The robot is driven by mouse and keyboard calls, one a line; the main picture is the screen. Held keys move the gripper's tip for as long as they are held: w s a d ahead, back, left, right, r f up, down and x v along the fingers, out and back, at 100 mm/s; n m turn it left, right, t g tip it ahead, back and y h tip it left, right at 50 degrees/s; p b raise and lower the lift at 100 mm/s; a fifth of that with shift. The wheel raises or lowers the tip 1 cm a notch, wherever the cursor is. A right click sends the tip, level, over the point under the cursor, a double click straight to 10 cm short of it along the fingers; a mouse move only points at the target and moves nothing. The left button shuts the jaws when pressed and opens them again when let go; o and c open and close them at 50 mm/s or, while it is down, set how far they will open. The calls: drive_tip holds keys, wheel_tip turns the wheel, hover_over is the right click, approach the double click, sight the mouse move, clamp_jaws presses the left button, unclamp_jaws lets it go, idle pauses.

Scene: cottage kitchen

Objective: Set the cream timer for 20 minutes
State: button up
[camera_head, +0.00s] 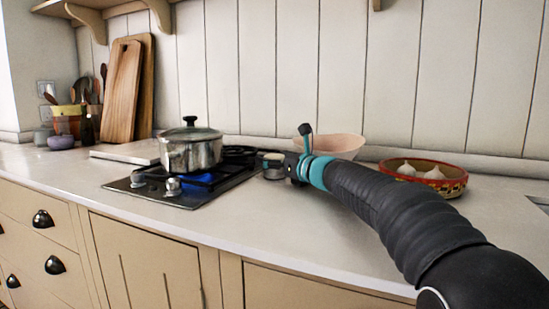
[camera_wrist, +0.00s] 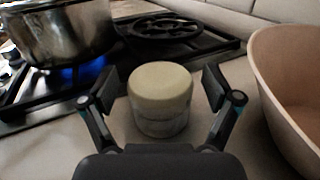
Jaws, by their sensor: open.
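The cream timer (camera_wrist: 160,88) is a short round thing with a pale cream top and a greyer lower part. It stands upright on the counter, and no markings on it can be read. My gripper (camera_wrist: 162,92) is open, with one finger on each side of the timer and a gap showing on both sides. In the head view the timer (camera_head: 272,165) is small, just left of my gripper (camera_head: 292,167), beside the hob.
A steel pot (camera_head: 190,150) with a lid sits on the lit gas hob (camera_head: 165,195), blue flame beneath. A pinkish bowl (camera_wrist: 290,90) stands close on the right. A patterned dish (camera_head: 440,184) with garlic-like bulbs is further right. The counter front is clear.

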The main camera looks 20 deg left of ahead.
drive_tip(key=c, duration=1.2)
drive_tip(key=b, duration=0.1)
drive_tip(key=m+t+h+b, duration=0.1)
drive_tip(key=shift+s+f+t+b, duration=0.1)
drive_tip(key=shift+f+t+b, duration=0.15)
drive_tip(key=shift+t+b, duration=0.05)
drive_tip(key=shift+a+r+m+t+h+b, duration=0.1)
drive_tip(key=shift+m+t+h+b, duration=0.8)
drive_tip(key=shift+m+t+b, duration=0.15)
drive_tip(key=shift+r+m+t+h+b, duration=0.15)
drive_tip(key=shift+m+t+h+b, duration=0.35)
drive_tip(key=shift+t+h, duration=0.2)
drive_tip(key=o, duration=1.2)
drive_tip(key=v, duration=1.2)
